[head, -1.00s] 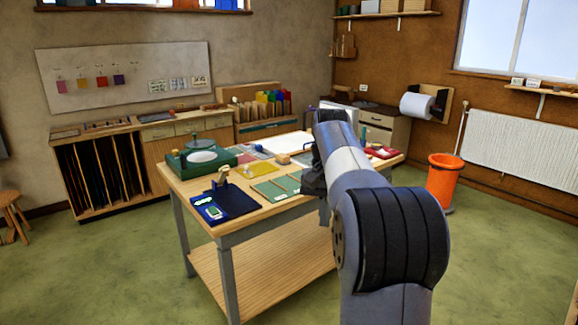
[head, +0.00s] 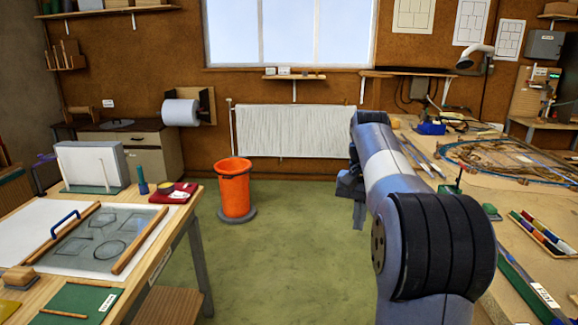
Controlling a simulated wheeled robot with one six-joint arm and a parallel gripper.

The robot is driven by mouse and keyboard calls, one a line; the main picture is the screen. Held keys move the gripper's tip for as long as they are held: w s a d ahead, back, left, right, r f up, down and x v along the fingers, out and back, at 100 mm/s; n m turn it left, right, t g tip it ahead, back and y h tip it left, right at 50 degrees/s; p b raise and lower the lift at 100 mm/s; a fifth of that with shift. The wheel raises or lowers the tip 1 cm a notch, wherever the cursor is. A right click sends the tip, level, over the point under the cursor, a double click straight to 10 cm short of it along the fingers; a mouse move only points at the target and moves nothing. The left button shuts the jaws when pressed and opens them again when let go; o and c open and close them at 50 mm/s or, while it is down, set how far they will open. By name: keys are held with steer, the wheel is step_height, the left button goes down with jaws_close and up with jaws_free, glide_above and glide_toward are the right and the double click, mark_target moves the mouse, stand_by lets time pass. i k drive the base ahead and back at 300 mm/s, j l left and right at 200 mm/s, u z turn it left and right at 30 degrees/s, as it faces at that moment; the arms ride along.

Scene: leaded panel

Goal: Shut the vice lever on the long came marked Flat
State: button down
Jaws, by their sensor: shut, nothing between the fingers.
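On the right bench, a small green vice (head: 450,188) has a thin lever (head: 459,174) standing up from it. A long grey strip (head: 515,278), likely a came on a green rail, runs along the bench's near edge towards the bottom right. A white label (head: 545,294) lies on it, its lettering too small to read surely. Whether the strip sits in the vice's jaws I cannot tell. My gripper (head: 358,212) hangs dark beyond my forearm, over the floor left of the bench, apart from the vice. It is shut and empty, and partly hidden by my arm.
The right bench (head: 475,215) also bears a leaded panel (head: 520,160), a tray of coloured pieces (head: 541,232) and a green block (head: 491,211). A left table (head: 180,205) holds a glass sheet. An orange bin (head: 235,188) stands between them; the green floor is open.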

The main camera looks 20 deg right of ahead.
mark_target(458, 179)
steer(key=i+l+z, duration=0.15)
steer(key=i+z, duration=0.15)
steer(key=i, duration=0.55)
steer(key=i+j+z, duration=0.1)
steer(key=i+z, duration=0.2)
steer(key=i, duration=0.55)
steer(key=i+z, duration=0.75)
steer(key=i, duration=0.15)
steer(key=i+j+z, duration=0.35)
steer(key=i+l+z, duration=0.1)
steer(key=i+z, duration=0.65)
steer(key=k+l, duration=0.05)
steer(key=k, duration=0.05)
